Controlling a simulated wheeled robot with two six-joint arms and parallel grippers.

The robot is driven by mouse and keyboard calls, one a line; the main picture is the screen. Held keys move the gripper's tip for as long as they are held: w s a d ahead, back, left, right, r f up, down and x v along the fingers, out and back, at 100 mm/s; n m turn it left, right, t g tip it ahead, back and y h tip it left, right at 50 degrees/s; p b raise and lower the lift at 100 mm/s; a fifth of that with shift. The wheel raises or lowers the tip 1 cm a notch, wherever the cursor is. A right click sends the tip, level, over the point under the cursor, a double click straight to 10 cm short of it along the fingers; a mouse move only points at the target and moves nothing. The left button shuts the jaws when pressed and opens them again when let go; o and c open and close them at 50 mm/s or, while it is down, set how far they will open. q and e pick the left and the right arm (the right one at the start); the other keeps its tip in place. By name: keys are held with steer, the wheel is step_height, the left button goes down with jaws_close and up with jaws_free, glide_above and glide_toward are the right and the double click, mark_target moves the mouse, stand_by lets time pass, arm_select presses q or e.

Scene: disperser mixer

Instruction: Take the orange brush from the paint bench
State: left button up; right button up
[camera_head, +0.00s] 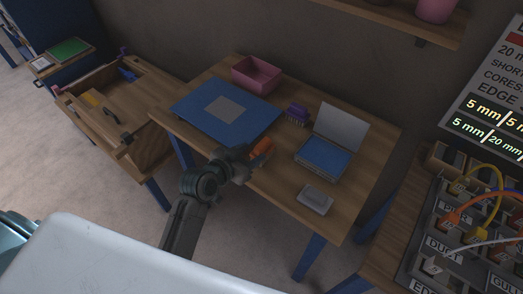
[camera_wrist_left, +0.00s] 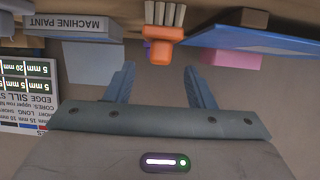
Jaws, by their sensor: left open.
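The orange brush (camera_head: 262,147) is at the front edge of the wooden paint bench (camera_head: 205,140), partly covered by my left gripper (camera_head: 246,158). In the left wrist view, which is upside down, the orange brush (camera_wrist_left: 161,34) shows its orange body and pale bristles. It lies just beyond and between the two fingertips of my left gripper (camera_wrist_left: 160,70). The fingers are spread, and a gap shows between them and the brush. Nothing is held. My right gripper is not in view.
A purple brush (camera_head: 296,114) stands behind the orange one. A blue mat (camera_head: 190,103) and a pink box (camera_head: 257,83) are to its left and back. An open-lidded case with blue inside (camera_head: 323,158) and a small grey box (camera_head: 315,199) are on the right.

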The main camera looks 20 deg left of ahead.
mark_target(261, 145)
arm_select(q)
steer(key=shift+w+d+f, duration=0.15)
steer(key=shift+w+d, duration=0.05)
steer(key=shift+w, duration=0.3)
steer(key=shift+w+d+p, duration=0.25)
steer(key=shift+w+p, duration=0.1)
steer(key=shift+w, duration=0.1)
steer(key=p+x, duration=0.2)
steer(key=x, duration=0.2)
steer(key=shift+w+a, duration=0.1)
steer(key=shift+w, duration=0.2)
steer(key=shift+c, duration=0.4)
jaws_close()
